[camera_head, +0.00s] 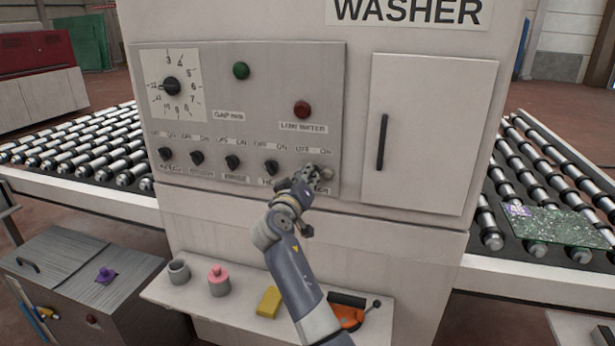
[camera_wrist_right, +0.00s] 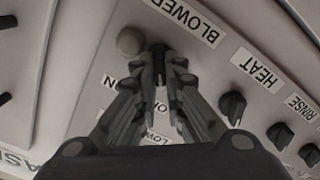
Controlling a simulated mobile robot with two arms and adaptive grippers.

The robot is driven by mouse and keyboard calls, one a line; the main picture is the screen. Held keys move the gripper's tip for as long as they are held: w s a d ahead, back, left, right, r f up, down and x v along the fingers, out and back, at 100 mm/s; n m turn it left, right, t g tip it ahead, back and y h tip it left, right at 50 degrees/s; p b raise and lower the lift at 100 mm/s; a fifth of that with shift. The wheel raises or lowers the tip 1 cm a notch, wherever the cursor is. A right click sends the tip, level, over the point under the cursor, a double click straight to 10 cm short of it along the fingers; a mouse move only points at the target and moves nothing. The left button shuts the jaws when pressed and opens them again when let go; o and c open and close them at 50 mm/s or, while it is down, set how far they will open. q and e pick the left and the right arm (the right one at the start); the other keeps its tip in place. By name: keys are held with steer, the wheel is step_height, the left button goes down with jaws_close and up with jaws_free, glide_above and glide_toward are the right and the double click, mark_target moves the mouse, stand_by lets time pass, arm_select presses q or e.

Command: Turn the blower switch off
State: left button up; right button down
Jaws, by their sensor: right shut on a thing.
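The blower switch (camera_wrist_right: 158,49) is a small dark knob beside the BLOWER label (camera_wrist_right: 187,18) on the washer's grey control panel (camera_head: 215,100). My right gripper (camera_wrist_right: 161,66) is at the panel in the right wrist view, its fingertips shut around the switch. In the head view my right gripper (camera_head: 318,176) covers the switch at the right end of the switch row, so its turn toward OFF or ON cannot be told. My left gripper is not in view.
Several similar black switches, including the heat switch (camera_head: 271,167), sit left of my gripper. A round pale knob (camera_wrist_right: 129,41) is close beside my fingers. A red lamp (camera_head: 302,109) and cabinet handle (camera_head: 382,142) are nearby. A shelf with small items (camera_head: 160,293) lies below.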

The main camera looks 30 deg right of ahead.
stand_by(0.3)
steer(key=c, duration=1.7)
jaws_free()
steer(key=shift+a, duration=0.1)
steer(key=v, duration=1.2)
steer(key=shift+f, duration=0.1)
